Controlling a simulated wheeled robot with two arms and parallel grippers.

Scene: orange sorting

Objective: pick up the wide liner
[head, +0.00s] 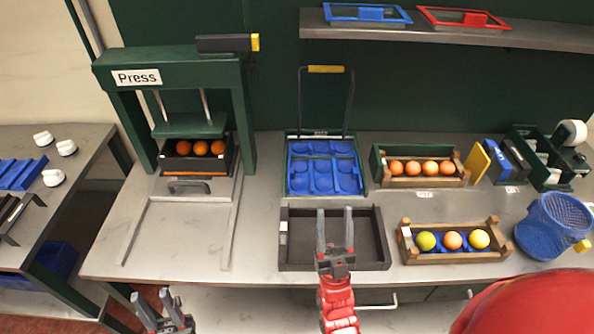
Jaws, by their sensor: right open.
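I cannot tell for sure which thing is the wide liner. A blue moulded tray with round wells (322,172) sits in a green frame with an upright handle at the back middle of the table. Blue slotted pieces (20,172) and dark ones (14,212) lie on the side table at the left. My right gripper (334,228) is open and empty, over the black open tray (295,225) in front of the blue moulded tray. My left gripper (154,297) is open and empty at the front edge, low left.
The green press (178,62) holds a black crate of oranges (195,165). Wooden crates of fruit stand at the right, one behind (456,182) and one in front (490,253). A blue mesh basket (550,228) is far right. The table's front left is clear.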

